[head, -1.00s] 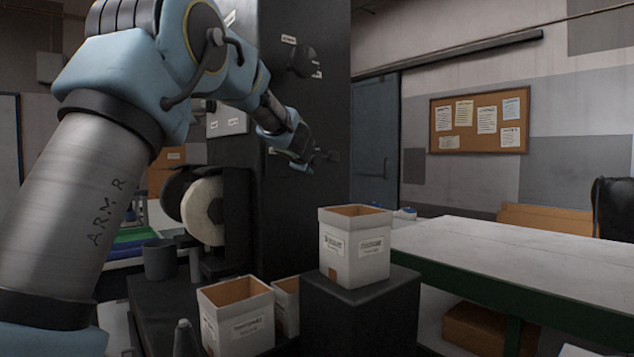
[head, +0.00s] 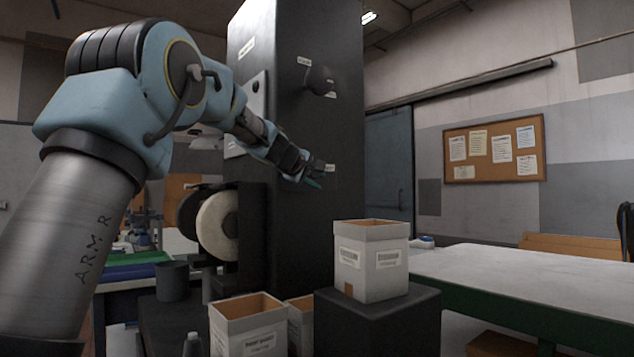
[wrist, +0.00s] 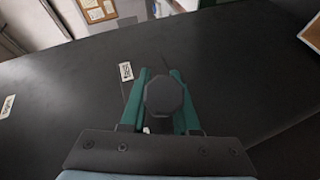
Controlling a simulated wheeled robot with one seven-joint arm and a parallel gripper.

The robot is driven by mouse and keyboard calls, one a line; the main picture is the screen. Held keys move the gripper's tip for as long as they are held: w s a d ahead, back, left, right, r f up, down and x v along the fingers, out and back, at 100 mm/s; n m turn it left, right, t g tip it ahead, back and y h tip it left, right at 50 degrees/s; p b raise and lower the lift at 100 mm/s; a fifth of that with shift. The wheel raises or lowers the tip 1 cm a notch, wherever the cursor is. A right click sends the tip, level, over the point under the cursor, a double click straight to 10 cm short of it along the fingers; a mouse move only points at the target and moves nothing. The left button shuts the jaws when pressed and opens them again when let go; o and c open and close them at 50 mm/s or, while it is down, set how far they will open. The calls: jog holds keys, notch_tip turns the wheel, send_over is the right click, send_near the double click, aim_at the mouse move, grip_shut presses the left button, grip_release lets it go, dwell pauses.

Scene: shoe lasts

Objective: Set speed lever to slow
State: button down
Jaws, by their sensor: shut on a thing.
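The tall dark machine column (head: 290,130) stands in the middle of the head view. My gripper (head: 312,180) is at its front face, low on the right, beside a small white label (head: 329,168). In the wrist view my gripper's green fingers (wrist: 162,73) are shut on a dark, many-sided knob (wrist: 165,97), which looks like the lever's end. The knob hides most of the lever behind it. A small label (wrist: 125,71) lies just left of the fingers, and another label (wrist: 7,106) is at the far left. Their words are too small to read.
A round dark knob (head: 319,80) sticks out higher on the column. A pale wheel (head: 217,225) is at the column's left. A white box (head: 370,272) stands on a dark block (head: 385,320), with more open boxes (head: 248,330) below. A long bench (head: 500,280) runs right.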

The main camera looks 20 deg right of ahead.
jog(key=c, duration=0.6)
grip_release()
jog(key=shift+a, duration=0.1)
jog(key=shift+c, duration=0.2)
jog(key=b+v, duration=0.3)
jog(key=v, duration=0.7)
jog(key=shift+s+a, duration=0.2)
jog(key=shift+a, duration=0.1)
jog(key=s+a+f+m+g+y+p, duration=0.25)
jog(key=a+f+y+p, duration=0.35)
jog(key=a+f, duration=1.35)
jog(key=s+a+f+m+g+y+p, duration=0.3)
jog(key=s+a+f+g+y, duration=0.2)
jog(key=s+a+f, duration=1.1)
jog(key=shift+s+a+f+y, duration=0.3)
jog(key=shift+s, duration=0.9)
